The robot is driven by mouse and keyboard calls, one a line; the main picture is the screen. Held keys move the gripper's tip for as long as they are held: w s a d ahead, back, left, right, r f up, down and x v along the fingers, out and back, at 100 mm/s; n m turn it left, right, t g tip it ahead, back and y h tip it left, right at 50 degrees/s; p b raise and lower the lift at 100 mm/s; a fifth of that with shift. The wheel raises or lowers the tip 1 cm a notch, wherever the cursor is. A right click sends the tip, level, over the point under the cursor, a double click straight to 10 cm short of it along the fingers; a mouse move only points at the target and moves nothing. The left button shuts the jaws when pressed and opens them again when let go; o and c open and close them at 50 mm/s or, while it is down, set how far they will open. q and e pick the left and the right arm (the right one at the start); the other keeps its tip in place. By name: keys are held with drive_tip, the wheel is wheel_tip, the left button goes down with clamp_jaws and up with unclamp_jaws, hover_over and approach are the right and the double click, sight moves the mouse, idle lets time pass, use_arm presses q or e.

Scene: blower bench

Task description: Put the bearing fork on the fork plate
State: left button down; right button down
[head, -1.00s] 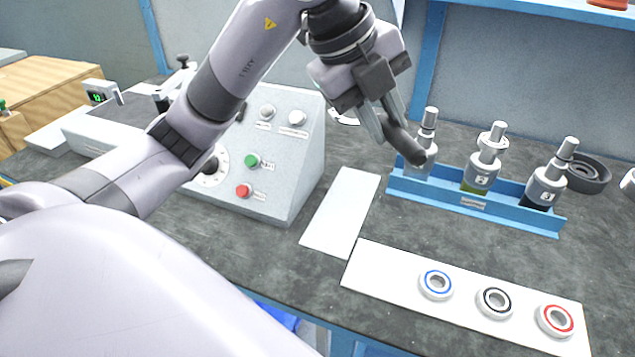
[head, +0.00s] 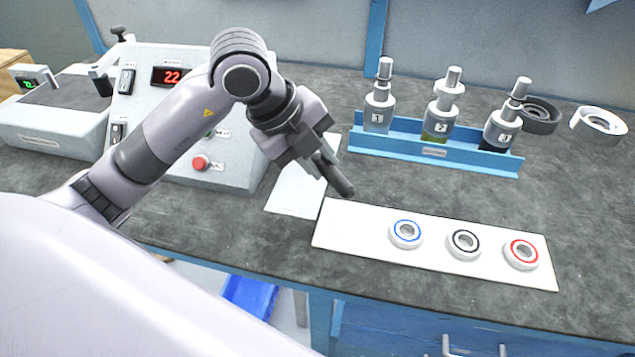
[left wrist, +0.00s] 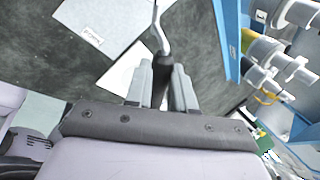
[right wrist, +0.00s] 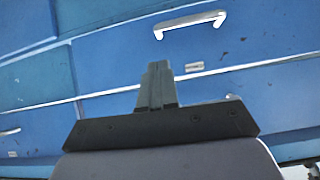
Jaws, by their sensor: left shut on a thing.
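My left gripper (head: 322,168) is shut on the bearing fork (head: 343,184). In the head view its dark grip points down and right. In the left wrist view a curved bright metal part of the fork (left wrist: 161,35) extends beyond the fingers (left wrist: 160,85). The smaller bare white plate (head: 290,199), apparently the fork plate, lies beside the control box, partly hidden by my left arm. The held fork appears above the bench near this plate and the long white strip; its height is unclear. My right gripper (right wrist: 157,85) shows shut and empty in the right wrist view, facing blue drawers.
The long white strip (head: 350,235) carries blue-, black- and red-ringed bearings. A blue rack (head: 400,157) holds three numbered spindle units behind it. A control box (head: 235,180) stands left. Dark and white rings lie at the back right. Grey bench is clear between rack and strip.

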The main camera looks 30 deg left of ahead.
use_arm(q)
drive_tip(key=shift+f, duration=0.35)
drive_tip(key=shift+f+b, duration=0.35)
drive_tip(key=shift+f, duration=1.75)
drive_tip(key=shift+f, duration=0.1)
drive_tip(key=c, duration=1.4)
unclamp_jaws()
drive_tip(key=shift+f, duration=0.15)
drive_tip(key=o, duration=0.4)
drive_tip(key=shift+o, duration=0.2)
